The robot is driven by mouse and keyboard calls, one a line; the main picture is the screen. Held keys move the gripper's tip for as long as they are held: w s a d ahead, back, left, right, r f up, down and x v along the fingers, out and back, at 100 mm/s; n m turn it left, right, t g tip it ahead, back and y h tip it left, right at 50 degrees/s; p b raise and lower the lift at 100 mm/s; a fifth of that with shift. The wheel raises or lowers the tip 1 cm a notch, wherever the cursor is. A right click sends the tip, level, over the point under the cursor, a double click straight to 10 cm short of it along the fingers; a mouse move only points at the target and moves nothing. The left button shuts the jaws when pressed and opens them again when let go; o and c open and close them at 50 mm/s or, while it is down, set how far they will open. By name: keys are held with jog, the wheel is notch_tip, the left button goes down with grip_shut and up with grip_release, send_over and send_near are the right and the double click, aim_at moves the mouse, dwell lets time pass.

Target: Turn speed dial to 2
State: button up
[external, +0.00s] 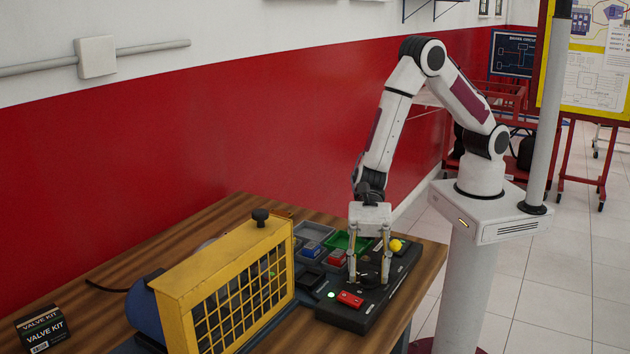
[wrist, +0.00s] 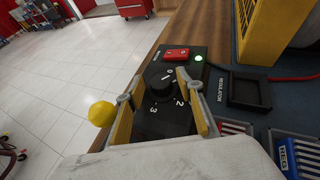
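The speed dial (wrist: 158,86) is a black round knob on a dark control box (wrist: 172,122). Printed 0, 2 and 3 show around it in the wrist view. A short white mark near the knob's upper right appears to point toward the 0 side; its exact setting is hard to read. My gripper (wrist: 160,80) has its two yellow-padded fingers down on either side of the dial, apart, with gaps visible beside the knob. In the external view my gripper (external: 368,281) points down over the control box (external: 345,317), and the dial is small and dark between the fingers.
A red switch (external: 350,299) and lit green lamp (external: 331,294) sit at the box's near end. A yellow knob (external: 396,245) stands at the other end. The yellow cage (external: 180,300) and small parts trays (external: 313,231) are close by.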

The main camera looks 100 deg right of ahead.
jog(key=shift+w+d+n+g+y, duration=0.1)
jog(key=shift+w+n+g+y, duration=0.1)
jog(key=shift+n+g, duration=1.3)
jog(key=shift+w+n+g+y, duration=0.1)
jog(key=shift+w+n+g, duration=0.1)
jog(key=shift+n+g, duration=1.3)
jog(key=shift+m, duration=0.3)
jog(key=v, duration=0.7)
jog(key=shift+w+d+r, duration=0.1)
jog(key=shift+d, duration=0.3)
jog(key=shift+w+a+r+m+y, duration=0.15)
jog(key=shift+a+r+m+y, duration=0.15)
jog(key=shift+r+m, duration=0.2)
jog(key=w+r+m+t+y, duration=0.3)
jog(key=w+r, duration=0.4)
jog(key=r, duration=0.3)
jog(key=w+r+m+t+y, duration=0.3)
jog(key=w+r+m+t, duration=0.2)
jog(key=w+r, duration=0.3)
jog(key=shift+r+m+t, duration=0.4)
jog(key=shift+r+m, duration=0.4)
jog(key=shift+r, duration=0.4)
jog(key=shift+d, duration=0.1)
